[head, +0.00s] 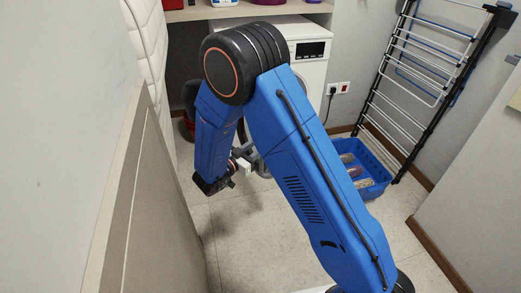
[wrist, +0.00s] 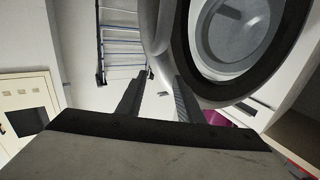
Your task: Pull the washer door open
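The white washer (head: 310,75) stands against the back wall, largely hidden behind my arm in the head view. Its round door (wrist: 180,20), with a grey outer rim, dark ring and glass middle, fills the upper right of the wrist view. In the head view only a small grey curved part of the door shows beside my gripper (head: 244,164). In the wrist view my gripper (wrist: 158,98) has its two dark fingers apart, with nothing seen between them. The right finger overlaps the door's lower left rim; I cannot tell whether they touch. How far the door stands open is unclear.
A blue crate (head: 377,188) with several items is on the floor at right. A drying rack (head: 425,70) leans on the right wall. A panelled cabinet (head: 150,205) stands close at left. A shelf (head: 225,12) runs above the washer. The floor (head: 250,240) between is clear.

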